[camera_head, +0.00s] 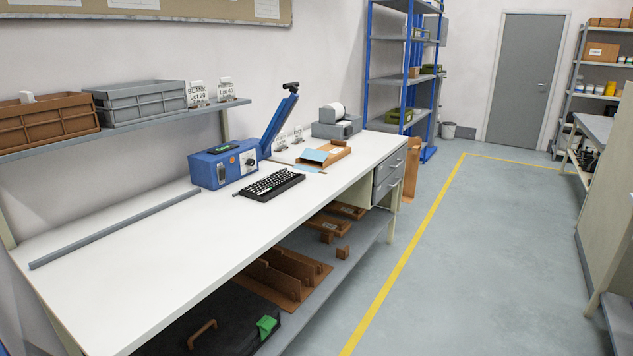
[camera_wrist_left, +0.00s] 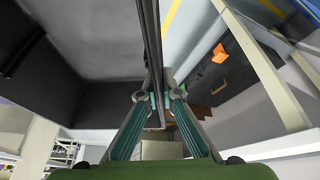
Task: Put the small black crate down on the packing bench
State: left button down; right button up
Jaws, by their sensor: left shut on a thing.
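In the left wrist view, my left gripper (camera_wrist_left: 155,100) is shut on the wall of the small black crate (camera_wrist_left: 95,45). The crate wall runs between the two fingers, and the dark inside of the crate fills the upper left of that view. The head view shows neither the crate nor my grippers. A long white-topped bench (camera_head: 130,270) stands along the wall there; its near left part is bare. My right gripper is in neither view.
On the bench lie a grey bar (camera_head: 115,228), a blue device (camera_head: 222,166), a black keyboard (camera_head: 272,185) and a brown tray (camera_head: 324,154). A shelf above holds a brown crate (camera_head: 45,122) and a grey crate (camera_head: 140,103). The floor (camera_head: 470,260) to the right is clear.

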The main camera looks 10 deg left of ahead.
aim_at(161, 268)
jog(key=i+l+u, duration=0.2)
jog(key=u, duration=0.25)
jog(key=i+l+u, duration=0.3)
jog(key=u, duration=0.15)
jog(key=i+l+u, duration=0.2)
jog(key=l+u, duration=0.25)
jog(key=i+l+u, duration=0.15)
jog(key=l+u, duration=0.3)
jog(key=j, duration=0.15)
